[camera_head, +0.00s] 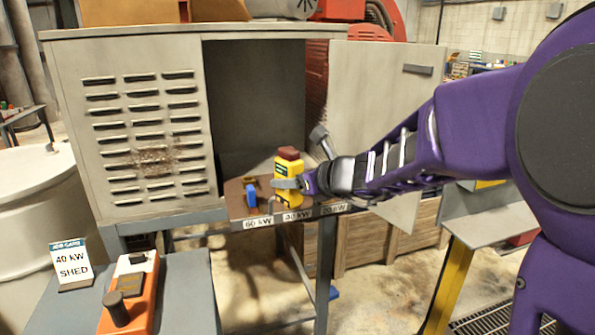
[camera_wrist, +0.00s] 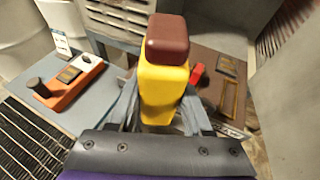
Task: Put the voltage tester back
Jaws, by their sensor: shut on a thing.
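The voltage tester is a yellow block with a dark red-brown top (camera_head: 288,178). It stands about upright at the brown shelf (camera_head: 237,208) in front of the open cabinet; I cannot tell whether its base touches the shelf. In the wrist view the tester (camera_wrist: 165,85) fills the middle, between my two fingers. My gripper (camera_head: 290,184) reaches in from the right and is shut on the tester. It also shows in the wrist view (camera_wrist: 160,112). The tester's lower end is partly hidden by my gripper.
A blue item (camera_head: 251,195) stands left of the tester on the shelf. Labels, including 60 kW (camera_head: 258,222), line the shelf's front edge. A grey cabinet (camera_head: 145,130) and its open door (camera_head: 385,90) flank it. An orange device (camera_head: 130,292) and a "40 kW SHED" card (camera_head: 72,264) occupy the left table.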

